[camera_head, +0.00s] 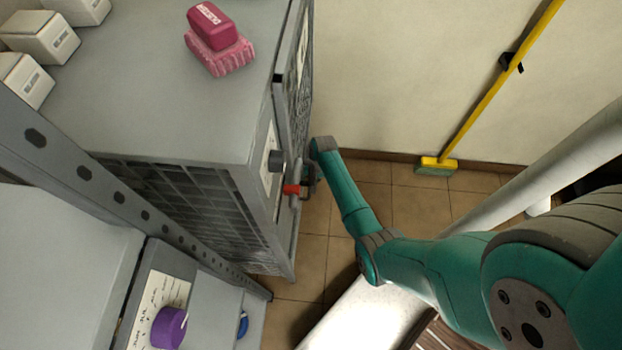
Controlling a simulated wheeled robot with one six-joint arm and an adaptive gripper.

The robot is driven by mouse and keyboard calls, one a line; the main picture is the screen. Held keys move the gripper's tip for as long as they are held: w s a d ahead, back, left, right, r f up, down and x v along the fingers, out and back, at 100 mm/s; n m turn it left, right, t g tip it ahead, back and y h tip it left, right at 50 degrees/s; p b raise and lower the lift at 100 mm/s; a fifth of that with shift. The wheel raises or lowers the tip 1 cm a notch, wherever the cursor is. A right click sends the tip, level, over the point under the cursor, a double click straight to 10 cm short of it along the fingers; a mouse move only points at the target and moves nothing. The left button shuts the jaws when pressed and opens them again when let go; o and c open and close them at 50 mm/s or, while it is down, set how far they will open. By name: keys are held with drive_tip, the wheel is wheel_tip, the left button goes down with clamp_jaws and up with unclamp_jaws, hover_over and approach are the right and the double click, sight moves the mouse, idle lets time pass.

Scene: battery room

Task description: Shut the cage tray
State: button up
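The grey cage (190,125) is a cabinet with dark mesh sides and a solid top, at the left. Its front faces right and is seen very steeply. A white label and a dark round knob (276,161) are on the near part of that front, with a red part (292,190) on a grey fitting just below. I cannot make out a separate tray or how far it stands out. My gripper (308,182) is at the cage front, right beside the red part. My wrist hides some of it, so its fingers and any contact are unclear.
A grey perforated post (120,198) and a purple knob (169,326) are nearer. A yellow broom (480,112) leans on the wall. Tiled floor (400,210) is clear behind my arm.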

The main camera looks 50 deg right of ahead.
wheel_tip(320, 180, up, 12)
drive_tip(key=s+d, duration=0.1)
drive_tip(key=shift+s+d+f, duration=0.15)
drive_tip(key=shift+s+d, duration=0.05)
drive_tip(key=shift+s, duration=0.15)
idle(0.8)
